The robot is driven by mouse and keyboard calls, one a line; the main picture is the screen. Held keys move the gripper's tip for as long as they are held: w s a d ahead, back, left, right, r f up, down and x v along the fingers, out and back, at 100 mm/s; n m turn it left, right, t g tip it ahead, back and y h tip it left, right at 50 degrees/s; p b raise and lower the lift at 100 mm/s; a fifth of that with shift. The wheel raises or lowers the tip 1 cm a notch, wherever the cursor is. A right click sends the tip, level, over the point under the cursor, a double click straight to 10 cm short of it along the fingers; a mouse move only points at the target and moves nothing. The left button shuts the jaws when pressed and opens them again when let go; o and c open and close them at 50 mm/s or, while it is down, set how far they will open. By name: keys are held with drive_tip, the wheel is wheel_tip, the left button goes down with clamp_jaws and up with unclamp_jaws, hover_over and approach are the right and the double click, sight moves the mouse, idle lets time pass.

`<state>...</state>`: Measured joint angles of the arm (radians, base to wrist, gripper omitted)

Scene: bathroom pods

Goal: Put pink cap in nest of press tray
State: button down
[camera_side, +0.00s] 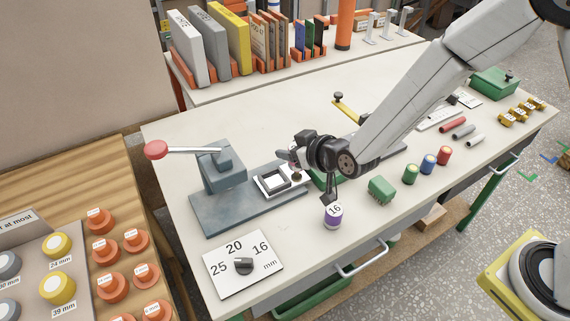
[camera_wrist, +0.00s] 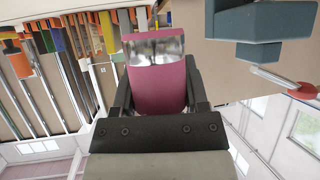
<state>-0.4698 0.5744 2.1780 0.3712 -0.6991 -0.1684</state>
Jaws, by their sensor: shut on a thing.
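The pink cap (camera_wrist: 160,88) is between the two dark fingers of my gripper (camera_wrist: 158,100) in the wrist view. In the side view my gripper (camera_side: 292,157) is shut and points left, just above and to the right of the press tray (camera_side: 260,189). The cap is mostly hidden there by the fingers. The tray is a pale square frame with a light nest (camera_side: 273,180) in its middle, at the right of the blue-grey press (camera_side: 222,168). The cap is above the table.
The press lever ends in a red ball (camera_side: 156,150) at the left. A dial plate (camera_side: 243,266) lies in front. A purple spool marked 16 (camera_side: 333,216), a green block (camera_side: 382,189) and several coloured spools stand to the right. Binders (camera_side: 187,50) stand behind.

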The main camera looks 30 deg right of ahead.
hover_over(270, 177)
drive_tip(key=f, duration=0.6)
drive_tip(key=shift+s+d+f, duration=0.1)
drive_tip(key=shift+s, duration=0.15)
drive_tip(key=shift+w+f, duration=0.25)
drive_tip(key=shift+f, duration=1.6)
drive_tip(key=shift+f, duration=0.1)
drive_tip(key=shift+c, duration=0.5)
unclamp_jaws()
drive_tip(key=shift+s, duration=0.1)
drive_tip(key=v, duration=1.2)
